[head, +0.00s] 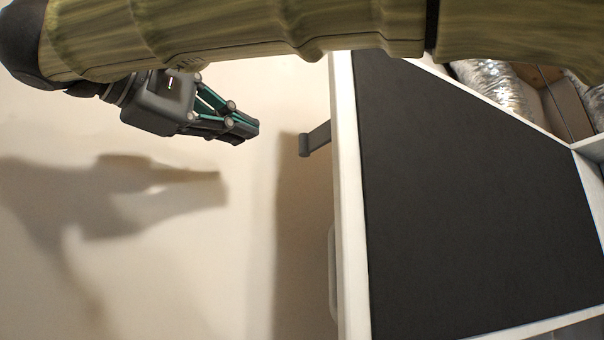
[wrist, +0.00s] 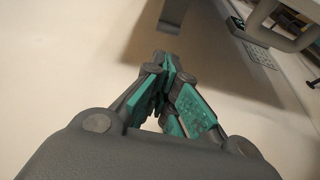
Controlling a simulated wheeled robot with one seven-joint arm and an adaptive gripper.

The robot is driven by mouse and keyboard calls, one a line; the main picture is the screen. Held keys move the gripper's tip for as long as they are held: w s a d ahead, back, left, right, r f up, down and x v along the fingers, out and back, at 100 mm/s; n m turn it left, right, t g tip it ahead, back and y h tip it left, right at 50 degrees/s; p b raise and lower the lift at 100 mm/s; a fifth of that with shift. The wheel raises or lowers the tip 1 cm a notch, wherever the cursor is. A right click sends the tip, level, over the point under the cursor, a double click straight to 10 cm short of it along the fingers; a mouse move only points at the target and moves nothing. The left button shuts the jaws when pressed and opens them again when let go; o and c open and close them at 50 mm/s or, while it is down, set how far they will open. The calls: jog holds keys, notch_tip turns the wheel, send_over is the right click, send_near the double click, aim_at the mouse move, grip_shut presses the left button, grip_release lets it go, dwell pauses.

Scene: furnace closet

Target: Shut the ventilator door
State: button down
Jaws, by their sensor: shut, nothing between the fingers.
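The ventilator door (head: 347,200) has a white frame and a dark inner panel. It stands swung open in the right half of the head view, its edge toward me. A pale handle (head: 332,270) shows on its left face, and a grey bracket-like piece (head: 315,138) juts left from near its edge. My gripper (head: 252,131) is left of the door, apart from it and from the grey piece. Its fingers point toward the door side. The gripper also shows in the wrist view (wrist: 166,62), its teal-padded fingers together and empty. My arm hides the door's top.
A pale wall (head: 120,250) fills the left side, with shadows of my arm and the door on it. Silvery ducts (head: 490,85) and a white frame show behind the door at the upper right. Space between the gripper and the door is clear.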

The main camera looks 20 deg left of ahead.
jog(key=p+x, duration=0.2)
jog(key=x, duration=0.7)
jog(key=shift+p, duration=0.4)
jog(key=shift+s+f, duration=0.1)
jog(key=shift+s, duration=0.1)
